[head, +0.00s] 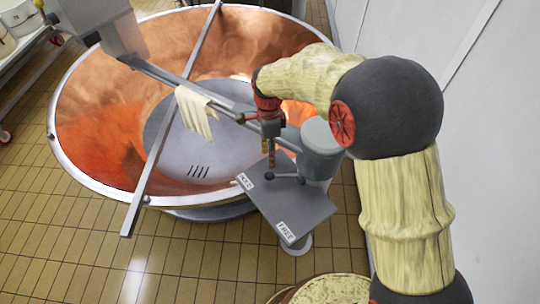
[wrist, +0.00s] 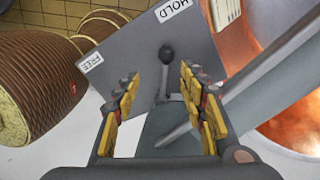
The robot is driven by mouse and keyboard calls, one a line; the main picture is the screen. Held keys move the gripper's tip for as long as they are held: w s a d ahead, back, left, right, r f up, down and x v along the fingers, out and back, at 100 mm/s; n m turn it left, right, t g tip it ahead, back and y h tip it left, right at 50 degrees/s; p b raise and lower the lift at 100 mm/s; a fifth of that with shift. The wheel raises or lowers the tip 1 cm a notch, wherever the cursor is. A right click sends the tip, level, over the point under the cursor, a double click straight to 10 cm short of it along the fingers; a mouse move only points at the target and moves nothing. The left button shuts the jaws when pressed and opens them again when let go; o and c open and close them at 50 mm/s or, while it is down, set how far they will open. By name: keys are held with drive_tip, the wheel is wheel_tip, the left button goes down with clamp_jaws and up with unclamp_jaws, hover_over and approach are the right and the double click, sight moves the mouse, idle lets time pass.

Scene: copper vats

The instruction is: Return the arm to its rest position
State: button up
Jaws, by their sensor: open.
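My gripper (head: 270,150) hangs from my arm above a grey control plate (head: 290,210) beside the copper vat. In the wrist view my gripper (wrist: 160,82) is open, its yellow-padded fingers spread apart with nothing between the pads. The plate (wrist: 125,45) carries a HOLD label (wrist: 173,9) and a FREE label (wrist: 90,62). A short lever with a dark knob (wrist: 167,52) stands on the plate, seen beyond and between the fingertips. The fingers appear clear of the knob. My arm is bent, reaching from the right side of the head view.
The copper vat (head: 105,125) fills the left and middle. A long bar (head: 165,140) crosses it, and a pale cloth (head: 195,112) hangs on a grey beam. A white wall (head: 490,130) stands at right. A brown ribbed round object (wrist: 35,85) is at left in the wrist view. Tiled floor (head: 60,240) is open at lower left.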

idle(0.4)
drive_tip(key=s+d+r+n+t+b, duration=0.3)
drive_tip(key=s+d+r+n, duration=0.4)
drive_tip(key=s+d, duration=0.3)
drive_tip(key=s+d+r+n+t+b, duration=0.3)
drive_tip(key=s+d+r+n, duration=0.3)
drive_tip(key=s+d+n, duration=0.3)
drive_tip(key=s+d+b, duration=0.1)
drive_tip(key=s, duration=0.3)
drive_tip(key=shift+d+r+t, duration=0.15)
drive_tip(key=shift+r+t, duration=0.2)
drive_tip(key=shift+t, duration=0.05)
idle(1.1)
